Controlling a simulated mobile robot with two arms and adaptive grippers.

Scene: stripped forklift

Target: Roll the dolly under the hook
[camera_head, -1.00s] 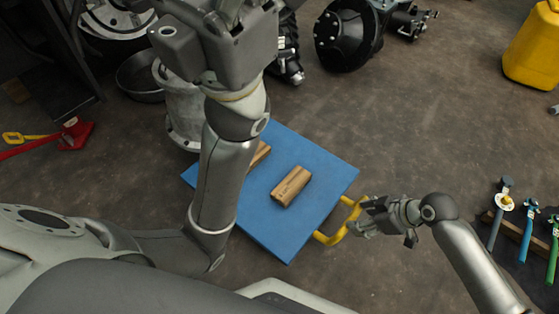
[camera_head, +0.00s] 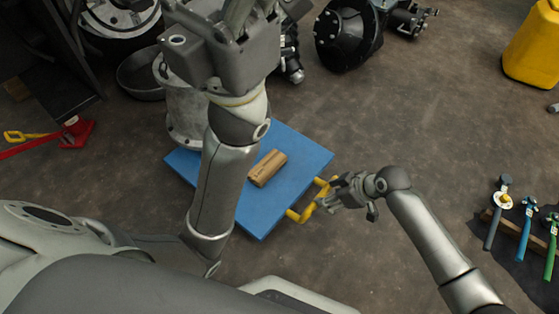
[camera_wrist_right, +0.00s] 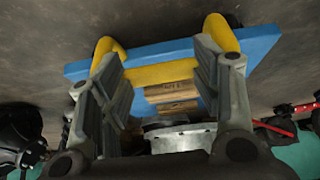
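The dolly is a flat blue platform (camera_head: 292,165) on the floor in the middle of the head view, with a yellow handle (camera_head: 305,207) on its right side. It also shows in the right wrist view (camera_wrist_right: 160,52). My right gripper (camera_head: 335,197) is at the handle; in the wrist view its fingers (camera_wrist_right: 160,90) stand wide apart, with the yellow bar crossing between them. My left arm crosses in front of the dolly and hides part of it. My left gripper (camera_head: 225,40) is high in front of the camera, its fingertips not clearly shown. I cannot make out a hook.
A wooden block (camera_head: 268,168) lies on the dolly. A grey cylindrical housing (camera_head: 182,110) stands close behind it, near a black pan (camera_head: 140,78). A black axle part (camera_head: 345,38) is at the back. Hammers (camera_head: 525,215) and a yellow canister (camera_head: 533,50) are right.

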